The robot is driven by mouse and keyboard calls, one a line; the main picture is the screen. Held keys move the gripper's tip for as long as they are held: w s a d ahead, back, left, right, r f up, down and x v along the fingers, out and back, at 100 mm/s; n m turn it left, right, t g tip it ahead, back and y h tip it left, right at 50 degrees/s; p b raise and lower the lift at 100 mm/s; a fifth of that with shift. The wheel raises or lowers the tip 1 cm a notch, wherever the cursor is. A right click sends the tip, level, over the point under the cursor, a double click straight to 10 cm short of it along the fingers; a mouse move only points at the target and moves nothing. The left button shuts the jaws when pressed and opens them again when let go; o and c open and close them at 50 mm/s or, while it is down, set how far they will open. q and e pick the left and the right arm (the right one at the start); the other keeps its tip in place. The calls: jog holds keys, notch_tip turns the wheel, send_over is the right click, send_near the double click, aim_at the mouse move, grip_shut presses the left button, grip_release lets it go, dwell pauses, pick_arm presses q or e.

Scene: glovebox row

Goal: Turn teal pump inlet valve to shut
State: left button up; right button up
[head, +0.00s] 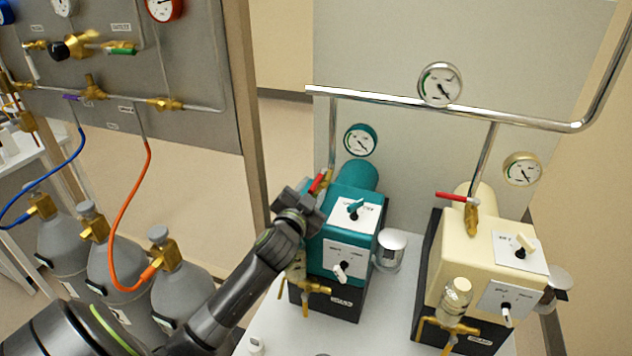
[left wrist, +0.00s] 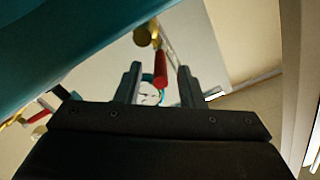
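The teal pump (head: 346,246) stands on a white bench right of my left arm. Its inlet valve, at the foot of the pipe behind it, has a red lever (head: 317,183) and a brass body (head: 328,177). The lever slants in the head view. My left gripper (head: 308,194) is close to the lever and hides part of the valve. In the left wrist view, my left gripper (left wrist: 159,70) is open, with the red lever (left wrist: 161,67) showing between its two fingers. A gap shows on each side; no contact is visible. My right gripper is in neither view.
A cream pump (head: 468,255) stands to the right, its own red lever (head: 457,197) lying across its pipe. A chrome pipe (head: 400,101) with a gauge (head: 440,84) runs above both. Grey gas cylinders (head: 118,270) and an orange hose (head: 121,218) are at left.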

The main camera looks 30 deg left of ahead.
aim_at(320, 177)
pick_arm(q)
jog(key=shift+x, duration=1.65)
jog(key=shift+c, duration=0.2)
grip_shut()
